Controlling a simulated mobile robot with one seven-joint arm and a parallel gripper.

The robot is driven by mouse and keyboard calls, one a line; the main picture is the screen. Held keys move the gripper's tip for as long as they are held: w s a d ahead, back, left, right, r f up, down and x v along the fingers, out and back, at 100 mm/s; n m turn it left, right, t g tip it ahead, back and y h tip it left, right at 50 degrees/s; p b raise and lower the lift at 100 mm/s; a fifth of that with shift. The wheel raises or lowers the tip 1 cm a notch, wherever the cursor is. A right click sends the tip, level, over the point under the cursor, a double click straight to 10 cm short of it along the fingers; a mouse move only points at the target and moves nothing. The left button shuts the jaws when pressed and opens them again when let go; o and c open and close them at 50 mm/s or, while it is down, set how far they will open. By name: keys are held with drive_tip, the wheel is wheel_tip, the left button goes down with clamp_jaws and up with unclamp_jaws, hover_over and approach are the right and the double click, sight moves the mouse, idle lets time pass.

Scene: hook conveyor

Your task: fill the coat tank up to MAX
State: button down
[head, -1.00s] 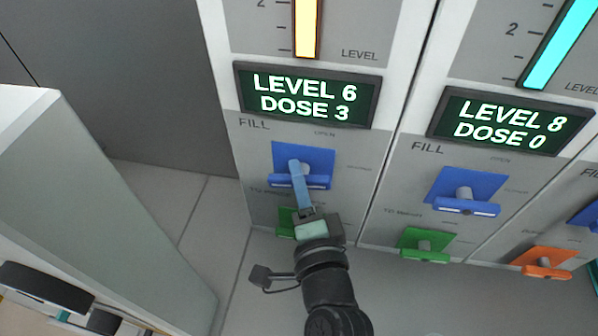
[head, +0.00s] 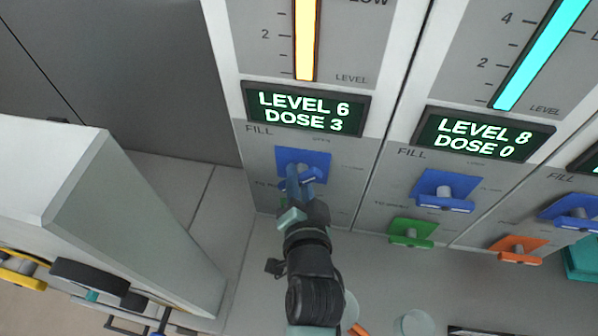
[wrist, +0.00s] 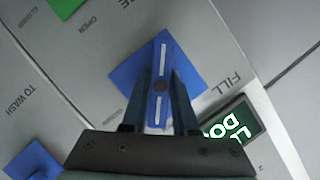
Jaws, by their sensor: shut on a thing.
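The left panel's display (head: 305,107) reads LEVEL 6, DOSE 3. Above it is a yellow level bar (head: 305,45). Below it, under the word FILL, is a blue valve handle (head: 318,174) on a blue square plate (head: 290,156). My gripper (head: 296,180) is shut on this handle. In the wrist view the handle (wrist: 161,50), with a white line along it, stands between the two fingers of my gripper (wrist: 161,88), turned relative to its plate (wrist: 128,72). No tank name is legible, so I cannot tell which is the coat tank.
The right panel's display (head: 484,134) reads LEVEL 8, DOSE 0, with a cyan bar (head: 542,55) and its own blue handle (head: 444,201). Green (head: 411,238) and orange (head: 517,255) handles sit lower. A pale cabinet (head: 125,215) stands at left.

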idle(0.4)
drive_tip(key=c, duration=0.7)
unclamp_jaws()
drive_tip(key=b+v, duration=0.2)
drive_tip(key=v, duration=1.1)
drive_tip(key=shift+r+b, duration=0.1)
drive_tip(key=shift+b, duration=0.2)
drive_tip(key=shift+d, duration=0.1)
